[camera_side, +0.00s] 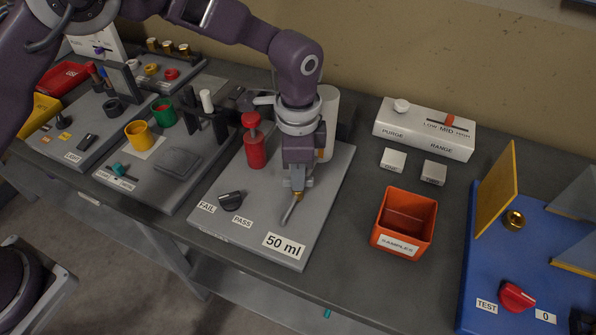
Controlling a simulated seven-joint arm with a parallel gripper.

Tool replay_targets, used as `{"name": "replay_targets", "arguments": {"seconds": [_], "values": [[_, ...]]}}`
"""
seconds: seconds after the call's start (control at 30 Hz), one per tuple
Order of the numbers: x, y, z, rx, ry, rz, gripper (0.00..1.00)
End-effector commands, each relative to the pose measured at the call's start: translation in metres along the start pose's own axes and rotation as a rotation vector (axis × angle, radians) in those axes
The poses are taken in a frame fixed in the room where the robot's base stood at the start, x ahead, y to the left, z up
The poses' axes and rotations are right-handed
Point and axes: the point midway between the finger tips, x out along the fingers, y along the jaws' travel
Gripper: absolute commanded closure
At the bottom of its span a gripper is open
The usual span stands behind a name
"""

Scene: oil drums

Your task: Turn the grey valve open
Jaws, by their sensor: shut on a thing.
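The grey valve (291,210) is on the grey board marked 50 ml (266,250). A slim grey lever shows, slanting down and to the left towards the label, with a brass-coloured bit at its upper end. My gripper (298,186) points down over the board and is shut on the upper end of the grey valve. The fingers hide most of the valve's body and the part they grip. I cannot tell from this view how far the valve is turned.
On the same board stand a red pump bottle (254,146), a white cylinder (328,120) behind my gripper, and a dark knob (231,201) by FAIL and PASS labels. An orange samples bin (405,222) stands to the right. Bare table lies between board and bin.

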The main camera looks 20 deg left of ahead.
Motion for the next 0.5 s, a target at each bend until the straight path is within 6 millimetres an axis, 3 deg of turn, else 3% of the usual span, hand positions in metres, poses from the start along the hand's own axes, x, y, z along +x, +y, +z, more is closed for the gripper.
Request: {"name": "replay_targets", "arguments": {"seconds": [0.5], "values": [[-0.0008, -0.0002, 0.0005, -0.488, -0.001, 0.000, 1.00]]}}
